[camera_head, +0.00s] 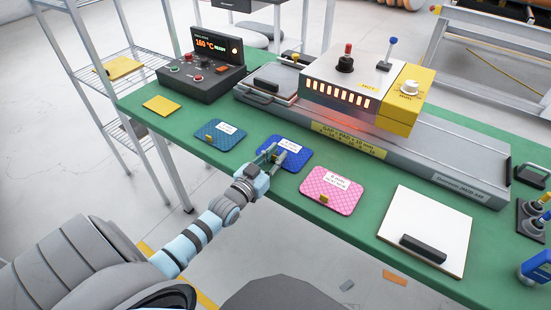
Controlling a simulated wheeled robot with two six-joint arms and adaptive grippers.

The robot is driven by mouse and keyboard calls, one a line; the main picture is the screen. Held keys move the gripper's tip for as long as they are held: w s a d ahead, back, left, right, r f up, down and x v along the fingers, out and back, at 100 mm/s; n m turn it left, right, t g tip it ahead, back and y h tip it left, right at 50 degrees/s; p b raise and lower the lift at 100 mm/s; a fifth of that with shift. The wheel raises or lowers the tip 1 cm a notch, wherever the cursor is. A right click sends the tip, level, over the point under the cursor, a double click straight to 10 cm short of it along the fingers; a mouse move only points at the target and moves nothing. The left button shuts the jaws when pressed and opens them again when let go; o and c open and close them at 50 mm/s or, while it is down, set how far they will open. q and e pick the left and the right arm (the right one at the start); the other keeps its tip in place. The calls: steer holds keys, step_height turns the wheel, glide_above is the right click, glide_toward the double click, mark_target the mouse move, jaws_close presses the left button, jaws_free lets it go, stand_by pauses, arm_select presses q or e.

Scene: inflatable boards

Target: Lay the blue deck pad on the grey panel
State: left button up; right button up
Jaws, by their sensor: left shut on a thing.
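The blue deck pad (293,143) is a dark blue rounded sheet with a white label, at the middle of the green table's front side. My left gripper (273,156) reaches in from the lower left and is shut on the pad's near part, around its small yellow tab. The pad looks flat, at or very near the table top; I cannot tell if it is raised. A grey panel (262,99) with a dark handle lies at the left end of the long machine bed, behind the pad. My right gripper is out of view.
A teal pad (222,130) lies to the left, a pink pad (332,186) to the right. A white board (428,218) with a black handle lies further right. The heater unit (345,78) stands over the bed. A control box (200,82) stands at the back left.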

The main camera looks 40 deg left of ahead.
arm_select(q)
steer(key=shift+f, duration=0.2)
steer(key=o, duration=0.8)
